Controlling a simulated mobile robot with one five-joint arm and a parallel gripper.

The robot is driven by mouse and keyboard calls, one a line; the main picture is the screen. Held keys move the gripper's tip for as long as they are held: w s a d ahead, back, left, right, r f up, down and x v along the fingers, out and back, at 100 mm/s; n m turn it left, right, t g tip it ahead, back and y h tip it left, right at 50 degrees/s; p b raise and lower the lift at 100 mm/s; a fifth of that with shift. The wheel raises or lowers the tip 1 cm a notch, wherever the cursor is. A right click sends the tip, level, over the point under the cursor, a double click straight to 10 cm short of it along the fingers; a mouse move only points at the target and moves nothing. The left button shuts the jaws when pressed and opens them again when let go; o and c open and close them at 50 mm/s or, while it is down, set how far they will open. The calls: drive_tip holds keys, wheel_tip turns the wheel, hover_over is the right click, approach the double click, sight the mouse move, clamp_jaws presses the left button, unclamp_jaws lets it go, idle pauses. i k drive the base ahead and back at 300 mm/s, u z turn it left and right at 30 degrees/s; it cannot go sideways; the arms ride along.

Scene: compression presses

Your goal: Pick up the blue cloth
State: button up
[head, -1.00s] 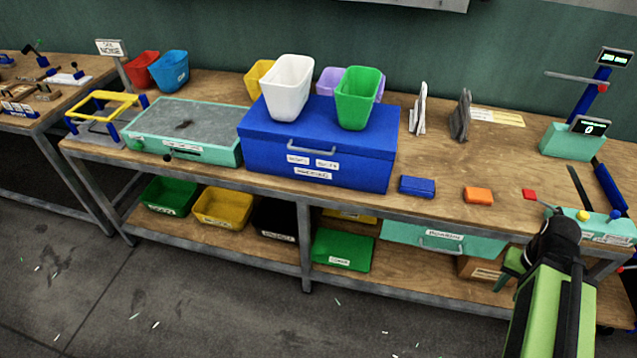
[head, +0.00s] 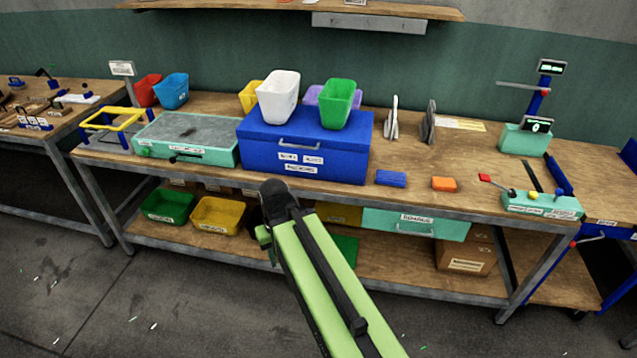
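A small folded blue piece (head: 391,178), which looks like the blue cloth, lies flat on the workbench top (head: 470,172). It is just right of the big blue box and left of an orange piece (head: 444,184). My gripper (head: 265,242) is mostly hidden behind my green arm. Only a bit of green shows, in front of the bench's front edge. It is left of the blue cloth and apart from it in the picture. I cannot see its fingertips or whether it holds anything.
The blue box (head: 345,158) carries a white bin (head: 278,97) and a green bin (head: 336,104). A teal lever unit (head: 540,205) with a red-tipped handle stands at the right front edge. Bins and a drawer (head: 415,222) are below the top. Bare wood lies behind the cloth.

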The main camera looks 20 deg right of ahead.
sight(391, 178)
drive_tip(key=z, duration=0.3)
drive_tip(key=i, duration=1)
drive_tip(key=u, duration=0.3)
